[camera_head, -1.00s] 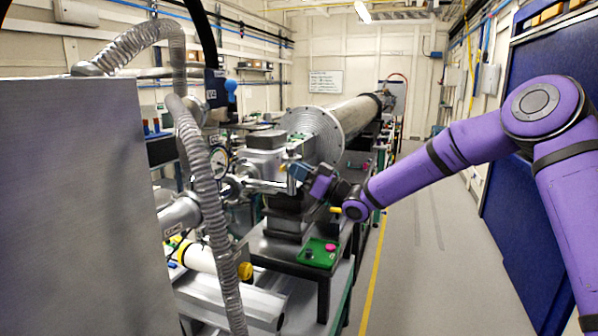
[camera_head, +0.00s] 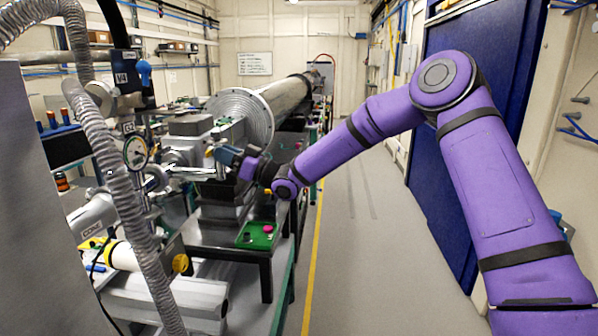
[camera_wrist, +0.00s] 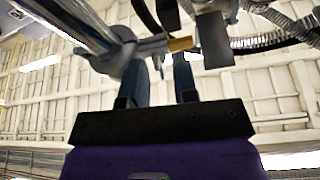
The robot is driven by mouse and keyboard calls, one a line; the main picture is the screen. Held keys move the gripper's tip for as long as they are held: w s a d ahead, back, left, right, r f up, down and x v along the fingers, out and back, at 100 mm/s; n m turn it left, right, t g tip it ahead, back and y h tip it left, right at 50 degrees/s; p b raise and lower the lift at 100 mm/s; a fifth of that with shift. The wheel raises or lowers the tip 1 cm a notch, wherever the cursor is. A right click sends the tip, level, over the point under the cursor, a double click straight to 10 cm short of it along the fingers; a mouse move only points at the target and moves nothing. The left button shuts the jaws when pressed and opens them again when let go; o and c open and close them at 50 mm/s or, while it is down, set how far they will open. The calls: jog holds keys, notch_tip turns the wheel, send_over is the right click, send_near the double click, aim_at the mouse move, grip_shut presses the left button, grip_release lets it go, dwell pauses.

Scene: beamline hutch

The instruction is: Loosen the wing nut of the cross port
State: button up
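My gripper (camera_head: 223,154) is at the near side of the metal cross (camera_head: 181,151), in front of the large round flange. In the wrist view my gripper (camera_wrist: 160,70) has its two dark fingers apart, with a gap between them. A grey round clamp or port end (camera_wrist: 118,55) overlaps the left finger. A rod runs from it across the gap to a brass-coloured piece, probably the wing nut (camera_wrist: 180,44), near the right fingertip. A small yellowish piece (camera_head: 208,151) shows by the fingertips in the head view. I cannot tell whether the fingers touch anything.
A ribbed metal hose (camera_head: 128,190) and a dial gauge (camera_head: 135,152) stand left of the cross. A green tray (camera_head: 246,240) sits on the bench below my gripper. A long beam pipe (camera_head: 287,93) runs behind. The floor (camera_head: 360,260) right of the yellow line is clear.

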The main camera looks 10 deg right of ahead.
jog(key=s+d+f+m+t+h, duration=0.2)
jog(key=s+d+f+m+h, duration=0.3)
jog(key=s+d+m+h, duration=0.75)
jog(key=s+d+r+g+h, duration=0.1)
jog(key=s+d+r+h, duration=0.2)
jog(key=s+d+h, duration=0.4)
jog(key=shift+s+d+r+g, duration=0.4)
jog(key=shift+s+d, duration=0.35)
jog(key=shift+d, duration=0.9)
dwell(0.3)
